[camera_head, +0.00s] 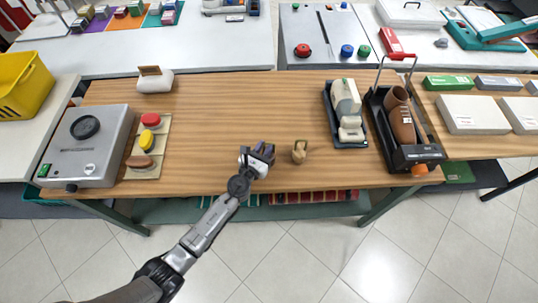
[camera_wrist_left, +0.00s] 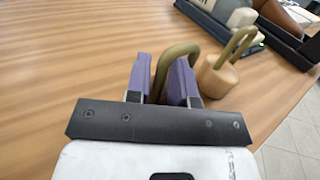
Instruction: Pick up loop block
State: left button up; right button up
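A tan loop block (camera_head: 299,151) stands near the table's front edge, a wooden body with a loop on top. It also shows in the left wrist view (camera_wrist_left: 217,78), to the right of my gripper. My left gripper (camera_head: 264,151) is just left of this block in the head view. Its purple fingers (camera_wrist_left: 163,80) are apart. A second olive loop (camera_wrist_left: 180,50) rises between and beyond them in the wrist view; the body under it is hidden by my gripper. I cannot tell whether the fingers touch this loop. My right gripper is out of view.
The wooden table (camera_head: 215,105) is clear in the middle. A grey press-like device (camera_head: 105,165) and a board with coloured knobs (camera_head: 140,170) stand left. A dark tray with a cream item (camera_head: 346,97) and a black stand with brown rolls (camera_head: 400,115) stand right.

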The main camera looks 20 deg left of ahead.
pick_arm(q)
grip_shut()
jog(key=shift+r, duration=0.1)
